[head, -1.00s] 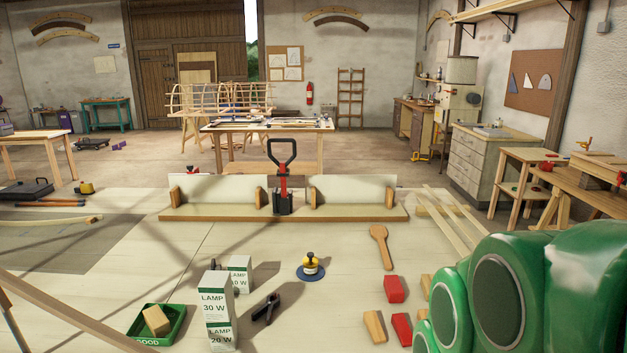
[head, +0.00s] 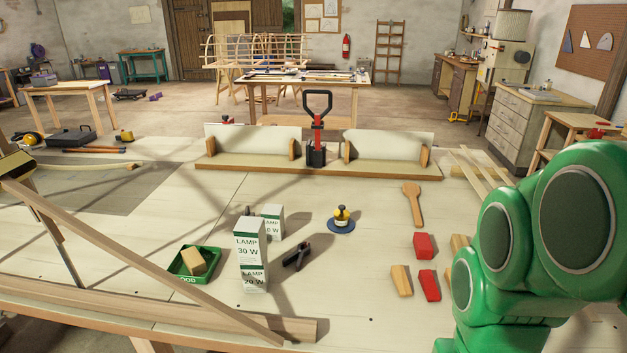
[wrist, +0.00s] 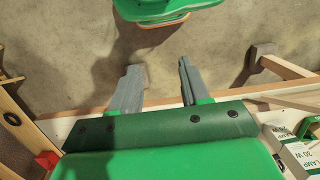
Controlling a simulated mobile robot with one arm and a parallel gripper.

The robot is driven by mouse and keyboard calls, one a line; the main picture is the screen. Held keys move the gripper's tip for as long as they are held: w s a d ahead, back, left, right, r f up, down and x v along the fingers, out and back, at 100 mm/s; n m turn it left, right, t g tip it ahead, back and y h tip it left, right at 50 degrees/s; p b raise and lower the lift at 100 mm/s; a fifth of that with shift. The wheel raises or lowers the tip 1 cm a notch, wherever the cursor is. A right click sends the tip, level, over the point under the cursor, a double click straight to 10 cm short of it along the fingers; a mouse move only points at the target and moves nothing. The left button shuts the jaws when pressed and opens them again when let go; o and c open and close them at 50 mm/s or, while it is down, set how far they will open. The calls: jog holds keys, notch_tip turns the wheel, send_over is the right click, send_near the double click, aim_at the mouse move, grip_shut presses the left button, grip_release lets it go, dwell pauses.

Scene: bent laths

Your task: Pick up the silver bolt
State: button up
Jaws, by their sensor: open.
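I cannot make out a silver bolt in either view. My gripper (wrist: 159,68) shows in the wrist view with its two grey fingers apart and nothing between them. It points down past the edge of the workbench, with bare concrete floor beneath. In the head view the gripper is out of sight; only my green arm shows at the right. Part of the bench behind the lamp boxes and behind my arm is hidden.
A slanted lath (head: 140,258) crosses the left front.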

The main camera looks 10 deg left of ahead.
jog(key=w+a+r+m+t+y, duration=0.15)
jog(key=w+a+m+y, duration=0.25)
jog(key=w+a, duration=0.75)
jog(key=w+a+r+m+y, duration=0.25)
jog(key=w+a+m, duration=0.25)
jog(key=w+a, duration=0.65)
jog(key=w+a+r+m+t+y, duration=0.15)
jog(key=w+a+m+y, duration=0.3)
jog(key=w+a, duration=0.7)
jog(key=w+a+f+m+t+y, duration=0.1)
jog(key=w+f+m, duration=0.15)
jog(key=w, duration=0.55)
jog(key=w+a+f+m+y, duration=0.1)
jog(key=w+m, duration=0.3)
jog(key=w, duration=0.4)
jog(key=shift+a+f, duration=0.5)
jog(key=shift+f, duration=2.35)
jog(key=shift+a+f, duration=0.45)
jog(key=shift+f, duration=2.35)
jog(key=shift+a+f, duration=0.5)
jog(key=shift+f, duration=2.35)
jog(key=shift+w+r+x, duration=0.15)
jog(key=shift+x, duration=1.1)
jog(key=shift+w+r+x, duration=0.15)
jog(key=shift+x, duration=1.1)
